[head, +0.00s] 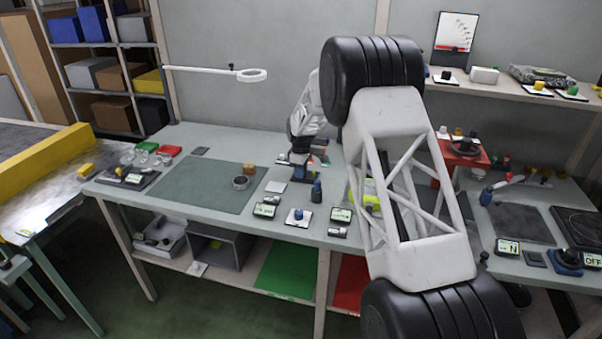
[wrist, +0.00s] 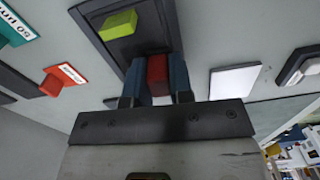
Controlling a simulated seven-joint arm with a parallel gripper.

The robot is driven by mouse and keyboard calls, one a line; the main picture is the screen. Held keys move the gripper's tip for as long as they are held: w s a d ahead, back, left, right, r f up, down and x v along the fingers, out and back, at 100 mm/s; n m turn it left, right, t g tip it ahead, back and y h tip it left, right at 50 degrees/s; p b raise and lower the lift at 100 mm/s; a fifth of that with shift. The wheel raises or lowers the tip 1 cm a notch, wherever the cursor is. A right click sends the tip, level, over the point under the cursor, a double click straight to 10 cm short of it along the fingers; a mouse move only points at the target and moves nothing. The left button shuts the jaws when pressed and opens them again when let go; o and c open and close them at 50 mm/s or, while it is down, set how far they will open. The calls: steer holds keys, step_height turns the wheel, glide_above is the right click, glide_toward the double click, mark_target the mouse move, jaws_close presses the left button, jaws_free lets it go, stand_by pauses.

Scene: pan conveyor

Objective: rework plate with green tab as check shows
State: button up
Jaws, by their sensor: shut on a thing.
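In the wrist view a dark plate (wrist: 104,34) carries a lime-green tab (wrist: 119,24) near one end. My gripper (wrist: 158,80) has its two blue fingers closed on a small red block (wrist: 158,70) at the plate's near end. I cannot tell whether the block rests on the plate or is fixed to it. In the head view my gripper (head: 296,160) is low over the rear middle of the bench, partly hidden by my arm. Small displays (head: 265,210) and (head: 341,214) stand along the bench front; their readings are too small to tell.
In the wrist view a red-labelled tab (wrist: 54,86) lies left and a white square (wrist: 235,81) right. A magnifier lamp (head: 250,75) overhangs the bench. A red stand (head: 462,150) is right.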

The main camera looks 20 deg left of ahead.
steer(key=shift+w, duration=2.35)
steer(key=shift+s, duration=0.2)
steer(key=shift+s+f, duration=0.1)
steer(key=shift+s, duration=2.7)
step_height(320, 180, up, 8)
steer(key=shift+d, duration=0.1)
steer(key=shift+d, duration=0.2)
